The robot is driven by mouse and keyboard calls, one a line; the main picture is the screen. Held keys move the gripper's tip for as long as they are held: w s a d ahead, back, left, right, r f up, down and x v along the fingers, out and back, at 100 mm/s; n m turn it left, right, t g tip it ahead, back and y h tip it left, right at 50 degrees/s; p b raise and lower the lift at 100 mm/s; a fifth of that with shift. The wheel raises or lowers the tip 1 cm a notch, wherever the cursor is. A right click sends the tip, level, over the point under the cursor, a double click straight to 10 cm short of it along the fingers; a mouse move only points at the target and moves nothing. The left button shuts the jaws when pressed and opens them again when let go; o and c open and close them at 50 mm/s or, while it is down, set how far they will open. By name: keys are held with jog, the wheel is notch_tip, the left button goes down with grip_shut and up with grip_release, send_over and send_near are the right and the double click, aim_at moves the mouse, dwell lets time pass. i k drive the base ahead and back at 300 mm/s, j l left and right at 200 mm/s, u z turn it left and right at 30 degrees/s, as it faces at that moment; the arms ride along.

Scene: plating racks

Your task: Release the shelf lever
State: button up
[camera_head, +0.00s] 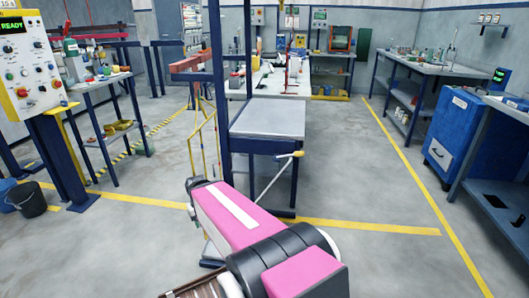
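A thin pale rod slopes down and left from near the grip, partly hidden behind my pink arm. The grip stands clear of my arm, with a gap between them. My arm reaches up and left from the bottom of the picture. I cannot make out my gripper or its fingers, and nothing is seen touching the lever.
A tall blue post (220,90) rises at the shelf's left side. A control panel (31,65) stands at far left, with a black bucket (27,200) below. A blue cabinet (453,135) stands at right. The floor between the stand and the cabinet is clear.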

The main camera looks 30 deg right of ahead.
aim_at(300, 153)
jog(key=k+l+z, duration=0.1)
jog(key=l, duration=0.35)
jog(key=k+l+z, duration=0.1)
jog(key=l, duration=0.35)
jog(key=k+l+z, duration=0.1)
jog(key=l, duration=0.4)
